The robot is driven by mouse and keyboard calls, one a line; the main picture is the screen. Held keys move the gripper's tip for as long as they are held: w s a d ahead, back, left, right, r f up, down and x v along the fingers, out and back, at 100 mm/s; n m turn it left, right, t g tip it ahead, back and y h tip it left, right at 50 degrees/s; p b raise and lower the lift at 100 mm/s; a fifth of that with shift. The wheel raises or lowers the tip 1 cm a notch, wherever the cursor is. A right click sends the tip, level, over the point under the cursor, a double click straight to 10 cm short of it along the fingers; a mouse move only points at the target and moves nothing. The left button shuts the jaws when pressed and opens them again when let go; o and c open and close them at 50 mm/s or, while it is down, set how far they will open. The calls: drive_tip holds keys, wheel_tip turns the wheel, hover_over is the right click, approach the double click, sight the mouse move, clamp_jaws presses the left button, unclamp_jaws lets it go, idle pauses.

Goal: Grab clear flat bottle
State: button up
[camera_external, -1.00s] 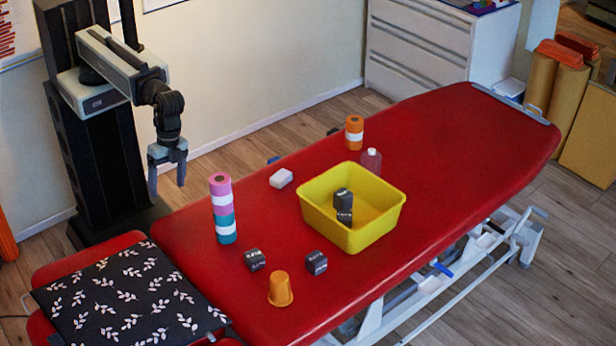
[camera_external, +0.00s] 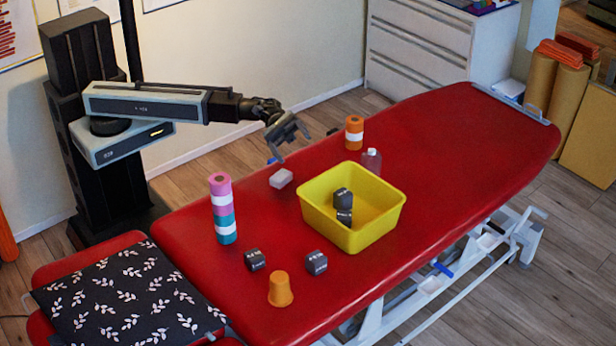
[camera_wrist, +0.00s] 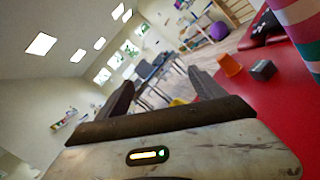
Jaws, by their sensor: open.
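The clear flat bottle (camera_external: 371,161) stands upright on the red treatment table, just behind the far corner of the yellow tub. Its lower part is hidden by the tub. My gripper (camera_external: 291,142) is open and empty, up above the table's far edge, to the left of the bottle and apart from it. In the wrist view my open jaws (camera_wrist: 160,95) frame the far room, and I cannot make out the bottle there.
The yellow tub (camera_external: 318,217) holds dark blocks. An orange-and-white roll (camera_external: 354,133) stands beside the bottle. A white block (camera_external: 281,178) lies below my gripper. A tall striped stack (camera_external: 222,208), dark blocks (camera_external: 316,262) and an orange cup (camera_external: 280,289) stand nearer. The table's right end (camera_external: 480,135) is clear.

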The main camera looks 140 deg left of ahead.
drive_tip(key=s+a+f+n+g+y+b, duration=0.15)
drive_tip(key=a+f+n+y, duration=0.35)
drive_tip(key=a, duration=1)
drive_tip(key=s+a+f+n+g+y+b, duration=0.1)
drive_tip(key=s+a+f+n, duration=0.35)
drive_tip(key=a, duration=1.05)
drive_tip(key=g+h+p, duration=0.1)
drive_tip(key=g+p, duration=0.1)
drive_tip(key=p, duration=0.1)
approach(375, 165)
drive_tip(key=x, duration=0.3)
drive_tip(key=shift+w+d+f+h+b, duration=0.1)
drive_tip(key=shift+w+f+h+b, duration=0.3)
drive_tip(key=shift+w+f, duration=0.3)
drive_tip(key=b+x, duration=0.1)
drive_tip(key=x, duration=0.4)
drive_tip(key=shift+w+r+b, duration=0.1)
drive_tip(key=shift+w+b, duration=0.3)
drive_tip(key=shift+r, duration=0.1)
drive_tip(key=c, duration=1.4)
wheel_tip(375, 165, up, 10)
drive_tip(key=p, duration=1)
drive_tip(key=shift+r, duration=0.15)
drive_tip(key=shift+c, duration=0.2)
